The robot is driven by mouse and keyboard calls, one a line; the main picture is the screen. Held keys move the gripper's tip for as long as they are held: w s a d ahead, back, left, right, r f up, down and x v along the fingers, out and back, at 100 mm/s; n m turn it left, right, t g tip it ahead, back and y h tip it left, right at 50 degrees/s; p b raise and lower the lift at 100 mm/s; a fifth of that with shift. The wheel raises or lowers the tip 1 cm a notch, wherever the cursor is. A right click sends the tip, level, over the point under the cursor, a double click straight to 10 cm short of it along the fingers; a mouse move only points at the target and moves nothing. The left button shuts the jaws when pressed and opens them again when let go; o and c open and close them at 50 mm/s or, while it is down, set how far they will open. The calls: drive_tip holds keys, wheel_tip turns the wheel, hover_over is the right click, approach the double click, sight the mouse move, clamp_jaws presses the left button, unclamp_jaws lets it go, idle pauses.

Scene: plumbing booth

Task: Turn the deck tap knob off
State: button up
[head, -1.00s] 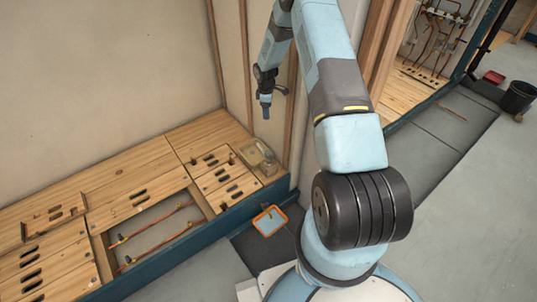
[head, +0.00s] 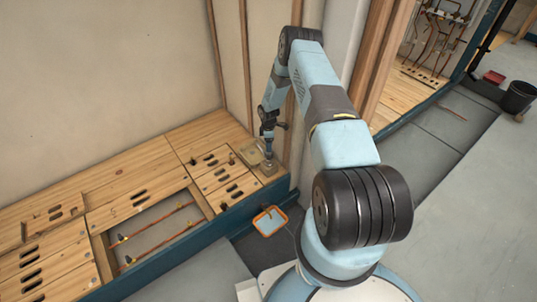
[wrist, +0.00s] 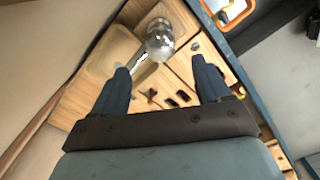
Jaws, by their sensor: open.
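The deck tap (wrist: 158,42) is shiny chrome with a round knob on top. In the wrist view it lies beyond my fingertips, near the top centre, between the lines of the two fingers. My gripper (wrist: 163,80) is open, with nothing between its dark fingers. In the head view my gripper (head: 268,150) points down over the basin at the corner of the wooden deck. The basin (head: 250,157) is beige and shallow, and it also shows in the wrist view (wrist: 108,52). The tap is hard to make out in the head view, where my gripper is in front of it.
The wooden deck (head: 130,190) has slots and an open recess with copper pipes (head: 150,238). An orange-rimmed tray (head: 270,220) lies just outside the teal edge. Walls stand close behind the basin. A black bucket (head: 518,97) stands far right.

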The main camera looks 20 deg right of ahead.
sight(269, 154)
wheel_tip(269, 154, down, 9)
drive_tip(key=shift+r, duration=0.1)
idle(0.4)
drive_tip(key=shift+c, duration=0.4)
drive_tip(key=c, duration=0.9)
